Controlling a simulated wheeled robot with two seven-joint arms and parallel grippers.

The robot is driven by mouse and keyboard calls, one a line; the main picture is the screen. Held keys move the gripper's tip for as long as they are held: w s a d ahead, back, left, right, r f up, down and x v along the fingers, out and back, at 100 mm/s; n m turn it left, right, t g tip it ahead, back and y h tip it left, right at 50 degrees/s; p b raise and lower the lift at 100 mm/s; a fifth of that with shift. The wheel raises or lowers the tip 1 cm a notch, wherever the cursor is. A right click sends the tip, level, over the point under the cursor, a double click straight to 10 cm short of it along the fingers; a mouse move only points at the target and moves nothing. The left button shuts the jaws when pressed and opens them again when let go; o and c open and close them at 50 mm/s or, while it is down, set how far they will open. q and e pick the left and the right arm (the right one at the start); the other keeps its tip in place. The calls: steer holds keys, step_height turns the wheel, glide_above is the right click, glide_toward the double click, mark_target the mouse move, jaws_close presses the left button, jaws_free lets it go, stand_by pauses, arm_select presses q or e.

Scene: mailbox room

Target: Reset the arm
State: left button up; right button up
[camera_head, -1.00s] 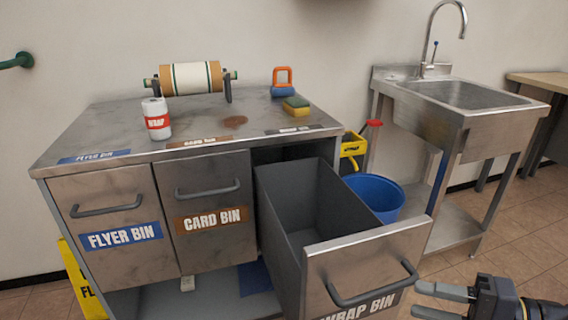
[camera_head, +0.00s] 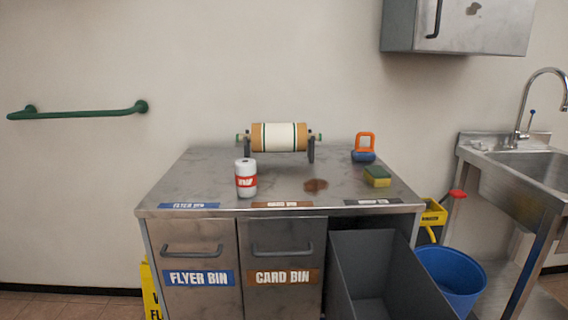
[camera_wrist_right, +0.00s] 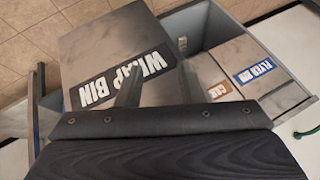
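Neither gripper shows in the head view. In the right wrist view my right gripper (camera_wrist_right: 158,88) shows two grey fingers standing apart with nothing between them. Beyond them is the front of the pulled-out wrap bin (camera_wrist_right: 105,45) with its black label. In the head view the open grey wrap bin (camera_head: 350,262) stands out from the metal cabinet (camera_head: 200,185), its front cut off below. My left gripper is out of view.
On the cabinet top are a white bottle (camera_head: 246,188), a roll on a stand (camera_head: 280,137), a sponge (camera_head: 377,177), an orange-and-blue item (camera_head: 364,146) and a brown stain (camera_head: 315,185). A blue bucket (camera_head: 455,285) and sink (camera_head: 520,170) stand right.

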step_height(320, 180, up, 28)
steer(key=p, duration=2.6)
